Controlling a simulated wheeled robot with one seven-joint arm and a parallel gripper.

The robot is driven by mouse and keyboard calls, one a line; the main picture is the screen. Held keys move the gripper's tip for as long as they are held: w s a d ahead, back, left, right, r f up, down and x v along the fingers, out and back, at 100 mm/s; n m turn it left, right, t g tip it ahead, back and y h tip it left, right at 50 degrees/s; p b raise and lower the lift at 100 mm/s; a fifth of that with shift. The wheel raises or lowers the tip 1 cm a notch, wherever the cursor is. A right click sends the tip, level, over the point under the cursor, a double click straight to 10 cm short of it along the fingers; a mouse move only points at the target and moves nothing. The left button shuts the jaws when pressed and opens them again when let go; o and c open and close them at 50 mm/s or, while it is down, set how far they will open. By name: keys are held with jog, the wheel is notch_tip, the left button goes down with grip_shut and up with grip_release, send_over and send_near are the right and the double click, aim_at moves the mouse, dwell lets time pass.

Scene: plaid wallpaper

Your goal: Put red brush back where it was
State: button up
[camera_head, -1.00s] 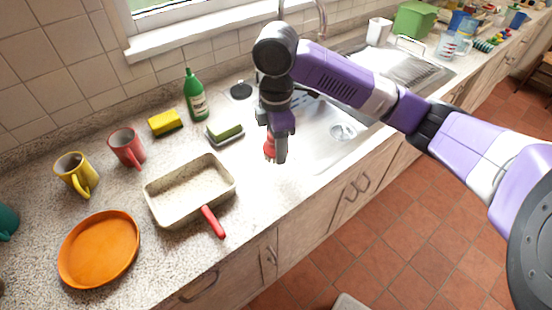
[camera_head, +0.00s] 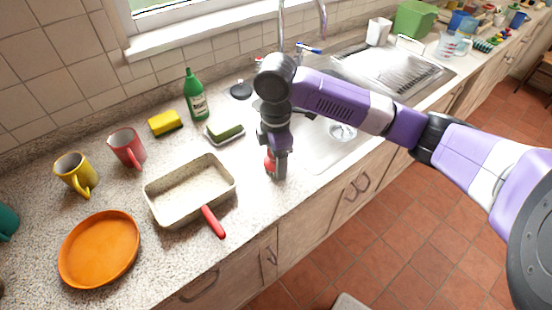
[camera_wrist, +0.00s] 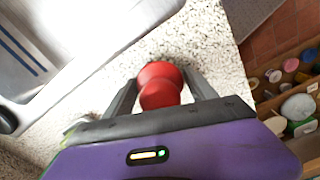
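The red brush (camera_wrist: 160,86) sits between the two fingers of my gripper (camera_wrist: 160,76) in the wrist view, with the fingertips against its sides. In the head view a small part of the red brush (camera_head: 269,162) shows beside my gripper (camera_head: 279,175). My gripper points down over the counter strip at the left front of the sink. The rest of the brush is hidden by my gripper, and I cannot tell whether the brush touches the counter.
A beige pan (camera_head: 163,207) with a red handle lies to the left. A green sponge (camera_head: 226,130) on a dish, a green bottle (camera_head: 195,100) and a yellow sponge (camera_head: 165,123) stand behind. The sink (camera_head: 318,150) is to the right. An open drawer (camera_wrist: 290,95) shows at right.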

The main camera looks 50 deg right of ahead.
jog(key=shift+o, duration=0.5)
jog(key=shift+r, duration=0.3)
notch_tip(320, 180, up, 12)
jog(key=shift+f, duration=0.1)
dwell(0.4)
